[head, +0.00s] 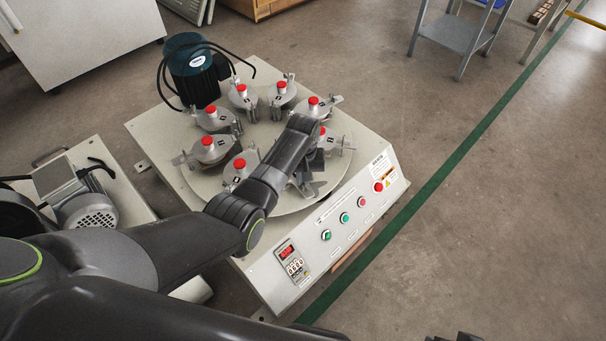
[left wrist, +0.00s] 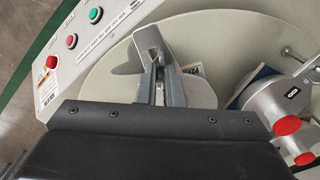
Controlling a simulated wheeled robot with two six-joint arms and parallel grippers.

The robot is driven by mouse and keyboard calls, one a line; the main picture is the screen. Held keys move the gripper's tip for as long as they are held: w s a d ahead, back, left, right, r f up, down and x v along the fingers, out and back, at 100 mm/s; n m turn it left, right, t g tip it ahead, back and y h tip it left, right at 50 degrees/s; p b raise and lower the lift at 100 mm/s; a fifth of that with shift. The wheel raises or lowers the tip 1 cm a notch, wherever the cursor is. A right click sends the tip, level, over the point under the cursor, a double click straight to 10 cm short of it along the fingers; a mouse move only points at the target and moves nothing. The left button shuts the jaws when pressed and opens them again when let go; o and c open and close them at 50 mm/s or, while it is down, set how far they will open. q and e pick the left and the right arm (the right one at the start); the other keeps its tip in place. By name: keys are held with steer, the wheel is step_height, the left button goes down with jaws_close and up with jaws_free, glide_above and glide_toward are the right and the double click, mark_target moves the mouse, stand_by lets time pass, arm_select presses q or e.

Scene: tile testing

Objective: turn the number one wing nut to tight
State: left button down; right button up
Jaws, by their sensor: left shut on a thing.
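My left gripper (head: 308,182) reaches over the front of the round turntable (head: 292,211). In the left wrist view its two fingers (left wrist: 161,84) are closed on a bare metal wing nut (left wrist: 149,42) at the turntable's near station. A flat grey metal piece lies beneath the fingers. A number label beside the fingers is partly covered, so I cannot read which station it is. In the head view my arm hides most of this wing nut. A dark shape at the bottom edge of the head view may be part of my right gripper; its jaws do not show.
Several clamp stations with red knobs (head: 240,163) ring the turntable close to my left gripper. The sloped panel carries a green button (head: 344,217), a red emergency knob (head: 378,186) and a display (head: 286,251). A dark motor (head: 190,68) stands behind.

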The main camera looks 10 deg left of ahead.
arm_select(q)
steer(key=m+p, duration=0.2)
steer(key=shift+r+m, duration=0.2)
steer(key=shift+m, duration=0.1)
steer(key=m+p, duration=0.1)
steer(key=m, duration=0.1)
steer(key=shift+m, duration=0.4)
steer(key=m+p, duration=0.1)
steer(key=m, duration=0.2)
steer(key=shift+f, duration=0.1)
steer(key=m+p, duration=0.1)
steer(key=m, duration=0.2)
steer(key=shift+f, duration=0.1)
steer(key=shift+m, duration=0.6)
arm_select(e)
steer(key=s+d+f+g+h, duration=0.1)
steer(key=s+d+f+g, duration=0.1)
steer(key=f, duration=0.4)
steer(key=shift+s+g, duration=0.5)
steer(key=shift+w, duration=0.3)
arm_select(q)
steer(key=c, duration=1.6)
jaws_free()
steer(key=shift+o, duration=0.2)
arm_select(e)
steer(key=shift+s+r, duration=0.15)
